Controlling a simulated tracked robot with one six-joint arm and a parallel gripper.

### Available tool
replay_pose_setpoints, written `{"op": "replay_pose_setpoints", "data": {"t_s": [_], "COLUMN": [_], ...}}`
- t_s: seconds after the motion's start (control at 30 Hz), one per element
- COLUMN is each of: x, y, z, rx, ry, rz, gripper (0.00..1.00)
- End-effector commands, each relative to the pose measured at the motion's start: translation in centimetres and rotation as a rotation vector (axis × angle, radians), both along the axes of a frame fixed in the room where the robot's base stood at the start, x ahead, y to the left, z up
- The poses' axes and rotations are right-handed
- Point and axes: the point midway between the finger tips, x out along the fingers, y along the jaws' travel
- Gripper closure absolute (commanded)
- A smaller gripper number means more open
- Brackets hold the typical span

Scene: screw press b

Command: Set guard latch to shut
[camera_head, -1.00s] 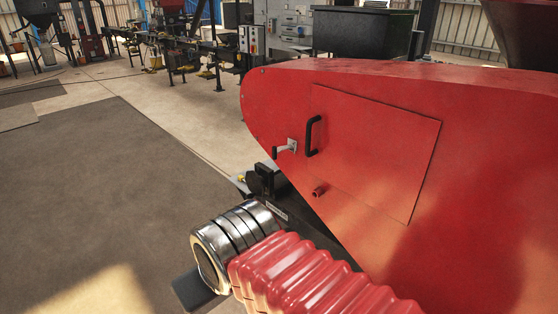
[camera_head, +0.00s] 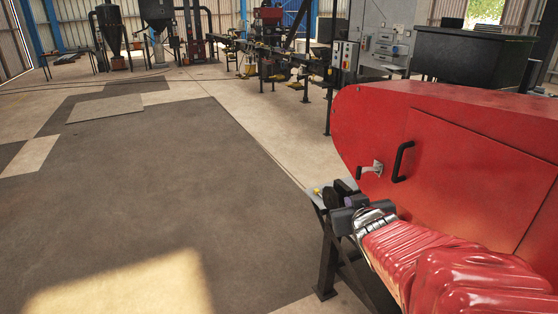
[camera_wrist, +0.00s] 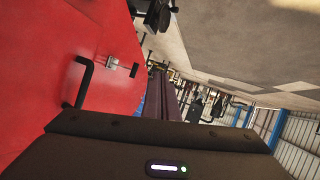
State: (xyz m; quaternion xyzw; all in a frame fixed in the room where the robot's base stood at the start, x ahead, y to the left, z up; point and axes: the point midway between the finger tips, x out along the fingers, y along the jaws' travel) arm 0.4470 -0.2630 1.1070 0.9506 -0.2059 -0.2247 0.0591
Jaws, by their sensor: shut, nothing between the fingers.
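The guard latch is a small pale plate with a short lever (camera_head: 371,169) ending in a black grip. It sits on the red guard (camera_head: 470,125), left of the black door handle (camera_head: 403,161). The lever lies roughly sideways, its grip pointing left, away from the handle. In the wrist view the latch (camera_wrist: 112,62) is left of my fingers, with the black handle (camera_wrist: 82,85) nearer. My gripper (camera_head: 350,201) is just below and left of the latch in the head view, apart from it. Its purple-grey fingers (camera_wrist: 160,78) are shut and empty.
A dark stand (camera_head: 328,262) is below the guard, partly behind my arm. A dark bin (camera_head: 475,55) shows behind the guard. Grey mats (camera_head: 170,180) cover open floor at left. Other machines stand far back.

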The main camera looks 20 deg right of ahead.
Motion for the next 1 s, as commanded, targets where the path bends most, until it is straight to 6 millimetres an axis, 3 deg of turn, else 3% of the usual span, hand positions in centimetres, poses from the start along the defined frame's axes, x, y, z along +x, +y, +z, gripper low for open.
{"op": "replay_pose_setpoints", "data": {"t_s": [0.03, 0.2, 0.5, 0.8, 1.0], "x": [0.0, 0.0, -1.9, -4.6, -4.7], "y": [-1.4, -4.6, -8.2, -9.0, -8.9], "z": [-0.3, -0.6, -1.6, -1.9, -1.8], "rx": [-0.006, -0.025, 0.005, 0.066, 0.072], "ry": [-0.023, -0.121, -0.304, -0.451, -0.466], "rz": [-0.003, 0.028, 0.121, 0.203, 0.214], "gripper": [1.0, 1.0, 1.0, 1.0, 1.0]}}
